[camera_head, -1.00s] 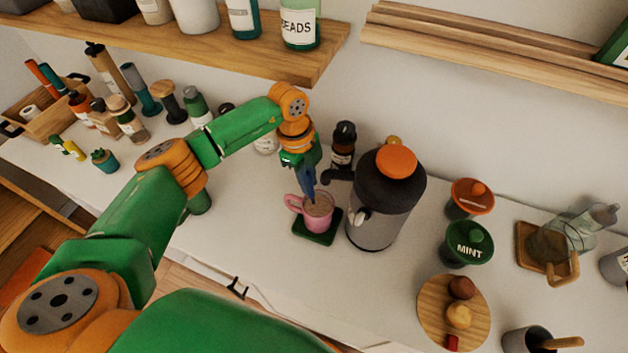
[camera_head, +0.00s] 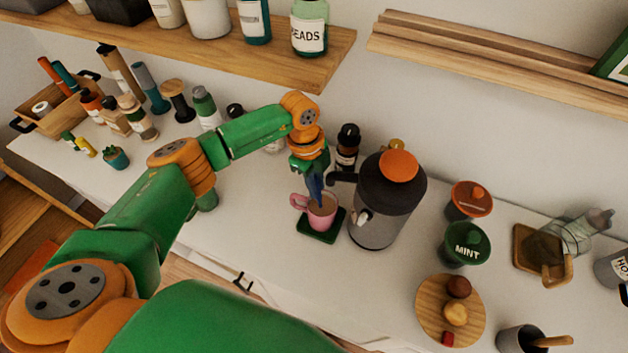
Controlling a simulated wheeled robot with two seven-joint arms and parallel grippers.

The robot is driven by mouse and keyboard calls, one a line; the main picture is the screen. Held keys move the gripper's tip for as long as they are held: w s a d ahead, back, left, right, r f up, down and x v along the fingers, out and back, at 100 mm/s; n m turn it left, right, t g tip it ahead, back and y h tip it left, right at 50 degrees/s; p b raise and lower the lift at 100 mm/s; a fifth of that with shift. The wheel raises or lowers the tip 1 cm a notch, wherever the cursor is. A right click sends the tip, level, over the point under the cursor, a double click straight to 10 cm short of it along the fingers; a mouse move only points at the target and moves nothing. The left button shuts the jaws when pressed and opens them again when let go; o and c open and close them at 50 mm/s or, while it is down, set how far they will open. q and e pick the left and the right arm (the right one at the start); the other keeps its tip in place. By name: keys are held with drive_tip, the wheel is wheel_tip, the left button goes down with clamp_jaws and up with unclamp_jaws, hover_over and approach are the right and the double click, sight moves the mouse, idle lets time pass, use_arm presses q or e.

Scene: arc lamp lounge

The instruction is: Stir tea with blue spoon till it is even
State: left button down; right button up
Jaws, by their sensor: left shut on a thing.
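A pink mug (camera_head: 322,217) with tea-brown liquid stands on a dark green square coaster (camera_head: 315,236) on the white counter. Its handle points left. My left gripper (camera_head: 312,180) is above the mug, pointing down. It is shut on the blue spoon (camera_head: 316,192), whose lower part reaches into the mug. The spoon's tip is hidden in the mug and liquid. Whether the tea is even is too small to tell. My right gripper is not in view.
A dark dispenser with an orange lid (camera_head: 390,195) stands close right of the mug, its spout towards it. A dark bottle (camera_head: 347,148) stands behind. Further right are a green MINT jar (camera_head: 463,246) and a round wooden board (camera_head: 450,312). Counter left of the mug is clear.

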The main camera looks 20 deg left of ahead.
use_arm(q)
drive_tip(key=shift+w, duration=0.1)
drive_tip(key=shift+r, duration=0.15)
wheel_tip(320, 180, up, 2)
drive_tip(key=shift+r+p, duration=0.1)
drive_tip(key=shift+p, duration=0.95)
drive_tip(key=shift+r, duration=0.3)
wheel_tip(320, 180, up, 4)
drive_tip(key=shift+f, duration=0.2)
drive_tip(key=shift+r, duration=0.45)
drive_tip(key=shift+r, duration=2.5)
